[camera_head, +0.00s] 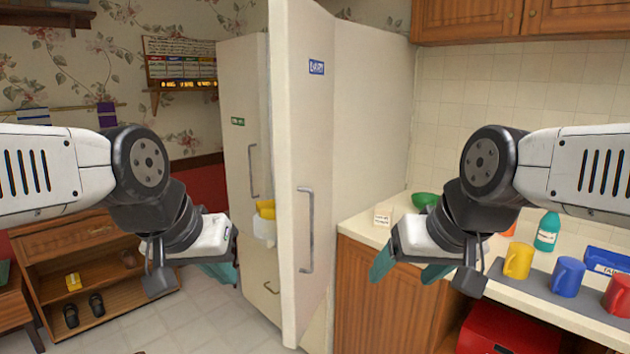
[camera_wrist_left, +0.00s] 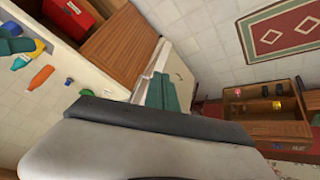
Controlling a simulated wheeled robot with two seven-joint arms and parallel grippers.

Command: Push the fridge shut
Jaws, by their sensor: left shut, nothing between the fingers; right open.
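The tall cream fridge (camera_head: 375,120) stands in the middle of the head view. Its near door (camera_head: 312,130) stands open towards me, its outer face with a long handle (camera_head: 306,230) turned to the right. A yellow item (camera_head: 266,209) shows on the door's inner side. Another cream panel with its own handle (camera_head: 238,90) is behind to the left. My left gripper (camera_head: 225,272) is shut and empty, left of the open door's edge; its teal fingers also show in the left wrist view (camera_wrist_left: 162,92). My right gripper (camera_head: 408,270) is open and empty, right of the door, before the counter.
The counter (camera_head: 360,228) on the right holds a green bowl (camera_head: 425,200), a teal bottle (camera_head: 547,231) and several mugs, including a yellow one (camera_head: 518,260). A low wooden shoe rack (camera_head: 75,245) stands left. Tiled floor (camera_head: 200,325) is clear before the fridge.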

